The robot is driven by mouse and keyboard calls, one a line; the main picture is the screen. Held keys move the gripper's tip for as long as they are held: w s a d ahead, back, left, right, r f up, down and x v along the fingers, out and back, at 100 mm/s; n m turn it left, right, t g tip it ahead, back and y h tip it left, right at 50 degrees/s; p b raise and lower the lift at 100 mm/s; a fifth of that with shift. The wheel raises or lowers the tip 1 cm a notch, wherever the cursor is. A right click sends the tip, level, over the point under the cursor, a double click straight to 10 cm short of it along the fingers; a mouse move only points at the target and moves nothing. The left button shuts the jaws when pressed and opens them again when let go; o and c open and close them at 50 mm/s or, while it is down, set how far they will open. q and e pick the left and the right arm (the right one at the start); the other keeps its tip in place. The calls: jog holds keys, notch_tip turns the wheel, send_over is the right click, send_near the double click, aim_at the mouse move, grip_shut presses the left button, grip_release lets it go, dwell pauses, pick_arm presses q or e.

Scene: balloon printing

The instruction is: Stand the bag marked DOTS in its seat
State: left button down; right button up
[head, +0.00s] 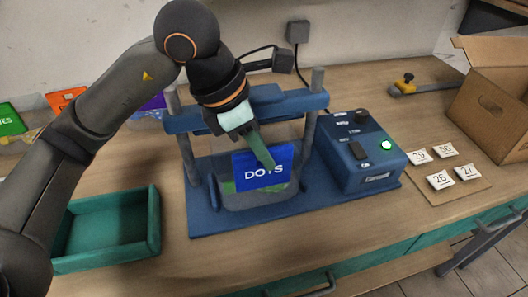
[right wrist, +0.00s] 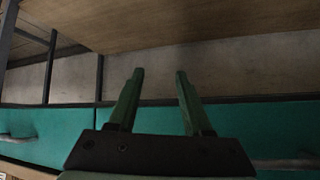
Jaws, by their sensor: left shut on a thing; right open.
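The bag marked DOTS (head: 270,179) has a blue label with white letters and a clear pouch with something green in it. It is upright between the posts of the blue press (head: 200,218), low over its base. I cannot tell whether its bottom touches the base, and its seat is not clearly visible. My left gripper (head: 263,152) comes down from above and is shut on the top of the bag. My right gripper (right wrist: 155,85) is open and empty in the right wrist view, facing the teal drawer fronts and the wooden top.
A blue control box (head: 352,160) with a lit green button stands right of the press. Numbered tiles (head: 440,180) lie further right, before a cardboard box (head: 490,110). An empty teal tray (head: 108,228) is at left. Other bags, one marked WAVES (head: 12,120), stand behind my left arm.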

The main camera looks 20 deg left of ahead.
pick_arm(q)
jog(key=c, duration=0.8)
grip_release()
jog(key=shift+s+d+r+p, duration=0.35)
jog(key=shift+r+p, duration=0.5)
jog(key=shift+r, duration=0.3)
jog(key=shift+s+d+r+p, duration=0.2)
jog(key=shift+s+r+p, duration=0.3)
jog(key=shift+r+p, duration=0.5)
jog(key=shift+s+d+r+p, duration=0.35)
jog(key=shift+r+p, duration=0.3)
jog(key=shift+r, duration=0.7)
pick_arm(e)
jog(key=shift+s+r, duration=0.1)
jog(key=shift+r, duration=2.25)
pick_arm(q)
jog(key=shift+r, duration=0.1)
pick_arm(e)
jog(key=shift+r, duration=0.1)
